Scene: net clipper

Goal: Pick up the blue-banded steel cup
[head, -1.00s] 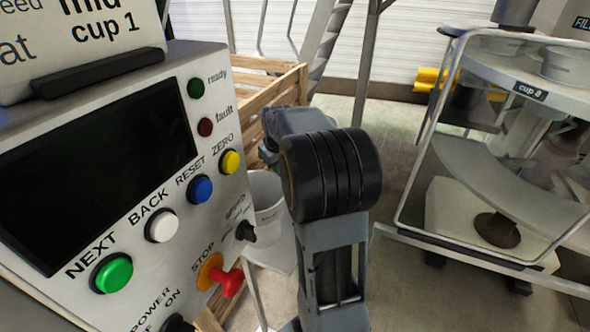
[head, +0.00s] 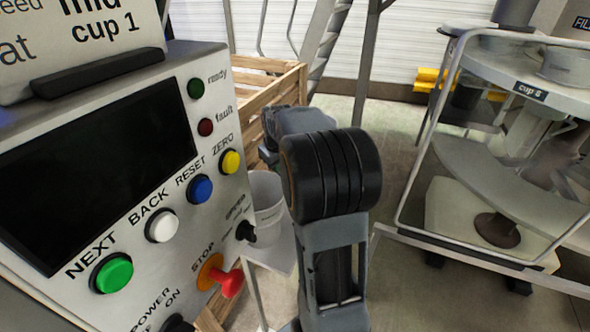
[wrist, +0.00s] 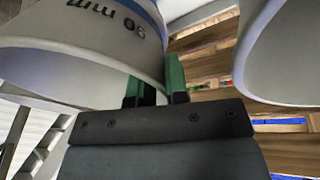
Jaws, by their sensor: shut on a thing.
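In the wrist view a pale cup (wrist: 70,45) with a blue band and upside-down lettering "90 mm" fills the upper left. It is tilted in that picture. My gripper (wrist: 154,84) has green-tipped fingers, one on each side of the cup's wall near its rim, and is shut on it. In the head view my gripper is hidden behind my own arm. A pale cup (head: 266,197) shows there between the control panel and my arm; I cannot tell if it is the same cup.
A second pale cup (wrist: 285,50) is close on the right in the wrist view. The control panel (head: 140,190) stands at left, with a wooden crate (head: 275,80) behind. A machine with a round deck (head: 500,75) and a rail frame is at right. Floor between is clear.

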